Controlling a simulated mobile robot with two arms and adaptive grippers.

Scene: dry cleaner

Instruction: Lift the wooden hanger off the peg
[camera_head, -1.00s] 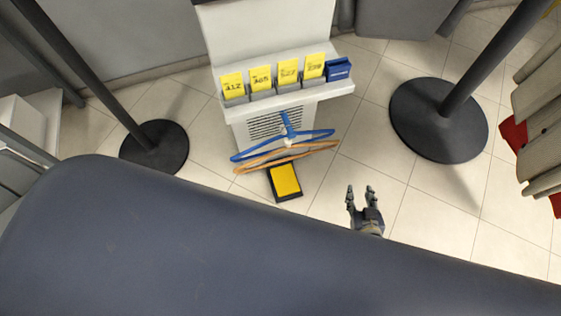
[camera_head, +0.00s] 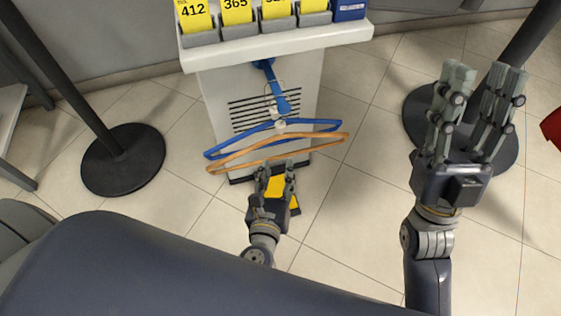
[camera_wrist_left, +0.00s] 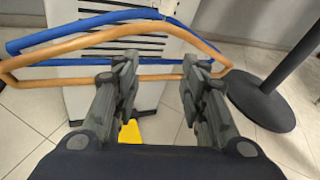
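The wooden hanger (camera_head: 231,157) hangs in front of a blue hanger (camera_head: 326,124), below a blue peg (camera_head: 284,105) on the white stand. My left gripper (camera_head: 275,172) is open, just below the wooden hanger's lower bar. In the left wrist view the wooden hanger (camera_wrist_left: 84,40) spans the picture, and its lower bar passes near the tips of my open left fingers (camera_wrist_left: 155,75). I cannot tell whether they touch it. My right gripper (camera_head: 478,90) is open and empty, raised at the right.
The white stand (camera_head: 290,45) carries yellow number cards (camera_head: 236,12) in grey holders on its shelf. A yellow pad (camera_head: 279,190) lies on the floor. Dark post bases stand at the left (camera_head: 123,160) and right (camera_head: 494,150).

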